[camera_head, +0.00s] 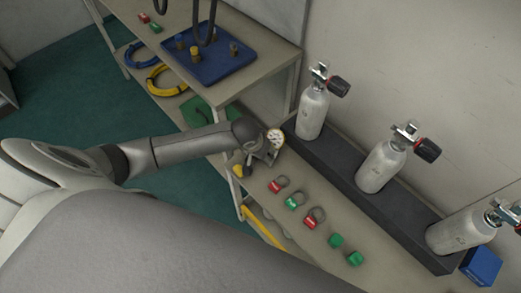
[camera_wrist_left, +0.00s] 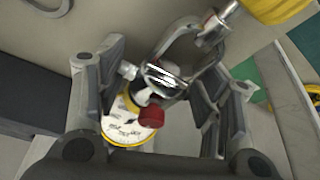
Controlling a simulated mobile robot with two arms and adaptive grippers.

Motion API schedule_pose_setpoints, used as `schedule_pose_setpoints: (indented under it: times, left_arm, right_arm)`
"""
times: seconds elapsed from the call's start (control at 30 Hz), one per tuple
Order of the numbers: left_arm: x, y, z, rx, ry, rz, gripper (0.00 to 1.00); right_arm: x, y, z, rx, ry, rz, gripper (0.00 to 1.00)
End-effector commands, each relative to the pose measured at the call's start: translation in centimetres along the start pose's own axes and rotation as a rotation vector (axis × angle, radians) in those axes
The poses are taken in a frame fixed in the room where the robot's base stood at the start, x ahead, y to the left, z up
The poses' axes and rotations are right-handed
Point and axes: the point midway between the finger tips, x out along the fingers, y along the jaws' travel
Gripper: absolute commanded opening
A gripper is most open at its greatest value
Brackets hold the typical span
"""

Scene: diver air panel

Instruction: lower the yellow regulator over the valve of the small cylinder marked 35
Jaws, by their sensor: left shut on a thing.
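The regulator's white round gauge (camera_head: 274,137) faces up. A yellow part (camera_head: 238,170) hangs beside the gripper. In the left wrist view the regulator's metal body (camera_wrist_left: 166,76) sits between my fingers, with its gauge and a red knob below. Three white cylinders stand in a dark rack: one on the left (camera_head: 313,112), a middle one (camera_head: 381,166) and a right one (camera_head: 460,233). Their marks are too small to read. The regulator is apart from all three.
Red and green padlock-like tags (camera_head: 296,200) and green blocks (camera_head: 336,240) lie on the bench in front of the rack (camera_head: 404,222). A blue box (camera_head: 482,266) is at the right. A table with a blue board (camera_head: 222,65) stands behind. Black knobs jut from the cylinder valves.

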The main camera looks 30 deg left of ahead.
Motion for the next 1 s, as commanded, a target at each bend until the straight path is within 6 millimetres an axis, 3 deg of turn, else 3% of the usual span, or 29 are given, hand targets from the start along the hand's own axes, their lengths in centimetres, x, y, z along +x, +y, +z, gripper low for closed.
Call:
schedule_pose_setpoints:
  times: [0.1, 0.13, 0.3, 0.73, 0.87, 1.0]
  left_arm:
    - [0.1, 0.0, -0.1, -0.001, 0.003, 0.001, 0.16]
    - [0.1, 0.0, -0.1, 0.0, 0.003, 0.001, 0.63]
    - [0.1, 0.0, -0.1, 0.0, 0.002, 0.001, 0.85]
    - [-0.2, 0.0, 0.1, 0.0, -0.001, 0.0, 0.86]
    - [-1.6, -0.1, 0.1, 0.001, 0.001, 0.0, 0.86]
    - [-4.2, 0.0, 0.0, 0.001, 0.002, 0.001, 0.86]
  right_arm:
    - [0.0, 0.0, 0.0, 0.0, 0.0, 0.0, 0.4]
    - [0.0, 0.0, 0.0, 0.0, 0.0, 0.0, 0.4]
    - [0.0, -0.1, 0.0, 0.0, 0.0, -0.001, 0.4]
    - [0.0, -0.2, -0.1, 0.0, 0.001, -0.002, 0.4]
    - [0.0, -0.1, -0.1, 0.0, 0.001, -0.002, 0.4]
    - [0.0, -0.1, 0.0, 0.0, 0.001, -0.001, 0.4]
